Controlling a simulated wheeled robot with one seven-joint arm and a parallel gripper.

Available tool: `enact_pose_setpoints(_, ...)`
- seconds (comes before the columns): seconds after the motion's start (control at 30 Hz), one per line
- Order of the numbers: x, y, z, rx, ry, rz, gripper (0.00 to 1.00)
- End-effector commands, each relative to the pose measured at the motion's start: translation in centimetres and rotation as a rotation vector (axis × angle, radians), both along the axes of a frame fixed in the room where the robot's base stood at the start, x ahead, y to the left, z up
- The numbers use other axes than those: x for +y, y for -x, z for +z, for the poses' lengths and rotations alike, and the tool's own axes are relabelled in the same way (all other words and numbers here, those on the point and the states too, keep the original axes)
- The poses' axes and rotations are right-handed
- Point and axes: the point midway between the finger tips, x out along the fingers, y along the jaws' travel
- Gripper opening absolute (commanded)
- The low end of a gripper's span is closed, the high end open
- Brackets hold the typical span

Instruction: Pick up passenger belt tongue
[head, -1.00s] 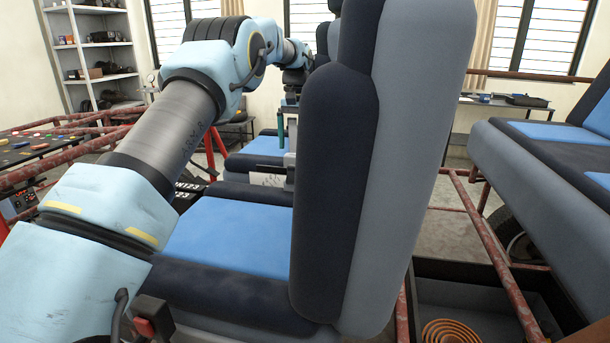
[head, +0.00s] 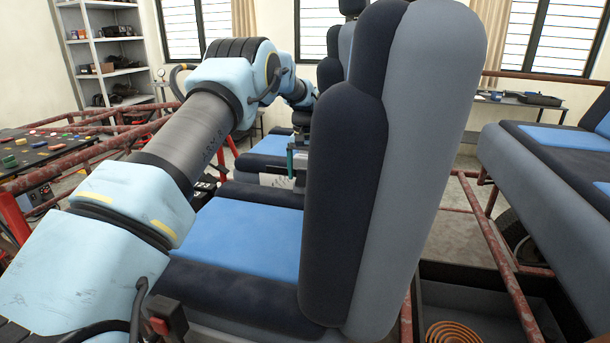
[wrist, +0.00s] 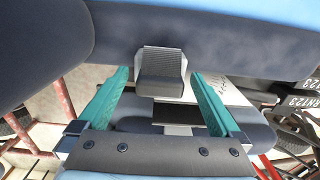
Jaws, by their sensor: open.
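In the wrist view a grey ribbed block with a pale metal plate below it (wrist: 162,66), which looks like the passenger belt tongue, lies just ahead of my fingertips, roughly centred between them. My gripper (wrist: 160,76) is open, with one teal finger on each side. I cannot tell how far the fingers overlap the block in depth. In the head view my gripper (head: 292,160) is small, low between the seats and partly hidden by the near seat back; the tongue cannot be made out there.
The near seat back (head: 385,170) stands close to my arm on its right. A blue and dark seat cushion (head: 240,235) lies below the arm. Red tube rails (head: 485,230) run beside the seats. A buckle with a red button (head: 168,318) sits at the front.

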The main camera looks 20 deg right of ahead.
Motion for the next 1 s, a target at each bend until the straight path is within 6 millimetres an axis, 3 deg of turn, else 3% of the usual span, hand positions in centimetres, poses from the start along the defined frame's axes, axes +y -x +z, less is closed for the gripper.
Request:
enact_pose_setpoints(0.07, -0.01, -0.01, 0.01, 0.000, 0.000, 0.000, 0.97)
enact_pose_setpoints(0.87, -0.01, -0.02, 0.08, -0.001, 0.001, 0.000, 0.07)
enact_pose_setpoints(1.0, -0.02, -0.02, 0.10, -0.001, 0.001, 0.000, 0.06)
